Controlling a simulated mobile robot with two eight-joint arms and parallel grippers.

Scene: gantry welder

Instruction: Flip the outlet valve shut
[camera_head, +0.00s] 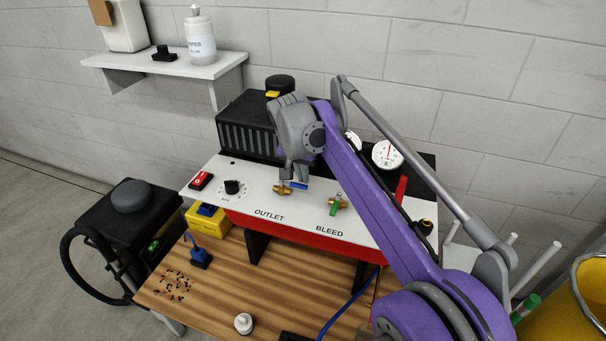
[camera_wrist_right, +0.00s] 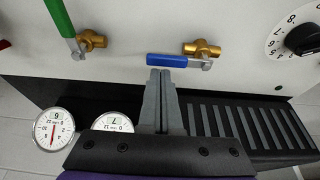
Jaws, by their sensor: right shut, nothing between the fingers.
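The outlet valve has a brass body (camera_head: 281,190) and a blue lever handle (camera_head: 298,184) on the white panel, above the OUTLET label. In the right wrist view the blue handle (camera_wrist_right: 168,60) lies level, about in line with the brass body (camera_wrist_right: 202,48), its free end to the left. My right gripper (camera_head: 290,175) is shut and empty above the valve. In the right wrist view its fingertips (camera_wrist_right: 160,72) are beside the handle's free half; I cannot tell whether they touch. The left gripper is not in view.
The green-handled bleed valve (camera_head: 335,209) is right of the outlet valve; its handle (camera_wrist_right: 61,18) slants in the right wrist view. Pressure gauges (camera_head: 387,154), a black vented box (camera_head: 247,125), a dial (camera_head: 232,187) and a red switch (camera_head: 201,180) are close by.

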